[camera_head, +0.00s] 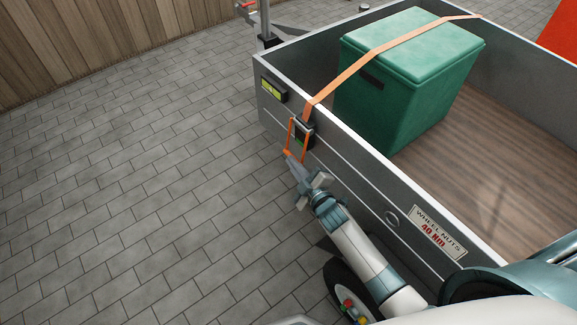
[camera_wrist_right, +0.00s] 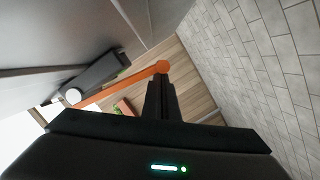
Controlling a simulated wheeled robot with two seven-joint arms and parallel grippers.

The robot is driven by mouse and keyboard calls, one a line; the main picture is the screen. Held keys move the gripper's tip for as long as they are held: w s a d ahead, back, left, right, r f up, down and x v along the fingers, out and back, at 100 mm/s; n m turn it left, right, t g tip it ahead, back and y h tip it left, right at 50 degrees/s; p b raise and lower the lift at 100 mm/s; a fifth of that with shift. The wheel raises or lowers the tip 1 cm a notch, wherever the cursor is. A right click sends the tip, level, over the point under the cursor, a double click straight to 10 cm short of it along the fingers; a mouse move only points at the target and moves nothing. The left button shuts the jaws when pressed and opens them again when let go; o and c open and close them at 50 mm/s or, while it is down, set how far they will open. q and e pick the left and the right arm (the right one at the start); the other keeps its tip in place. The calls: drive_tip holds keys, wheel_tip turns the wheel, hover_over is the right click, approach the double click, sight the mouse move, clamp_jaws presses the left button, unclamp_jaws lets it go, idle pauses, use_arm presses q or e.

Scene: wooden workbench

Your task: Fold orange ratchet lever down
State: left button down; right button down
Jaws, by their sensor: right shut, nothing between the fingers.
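The orange ratchet lever (camera_head: 289,138) sticks out from the ratchet (camera_head: 304,128) on the outer face of the grey trailer wall. Its outer end angles down, away from the wall. My right gripper (camera_head: 292,161) is shut and empty, with its fingertips at the lever's outer end. In the right wrist view the lever (camera_wrist_right: 118,87) runs to a rounded orange end just beyond the tips of the closed dark fingers (camera_wrist_right: 160,80). I cannot tell whether the fingertips touch it. An orange strap (camera_head: 375,59) runs from the ratchet over a green box (camera_head: 390,110). My left gripper is not in view.
The grey trailer (camera_head: 350,165) has a wooden floor. A yellow-green level gauge (camera_head: 272,89) sits on its wall near the corner, and a wheel-nut label (camera_head: 437,232) is farther right. The paving at left is clear.

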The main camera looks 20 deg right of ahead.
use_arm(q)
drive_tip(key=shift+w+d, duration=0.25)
use_arm(e)
drive_tip(key=shift+w+d+f+n, duration=0.1)
drive_tip(key=shift+d+f+n, duration=0.05)
drive_tip(key=shift+d+n, duration=0.2)
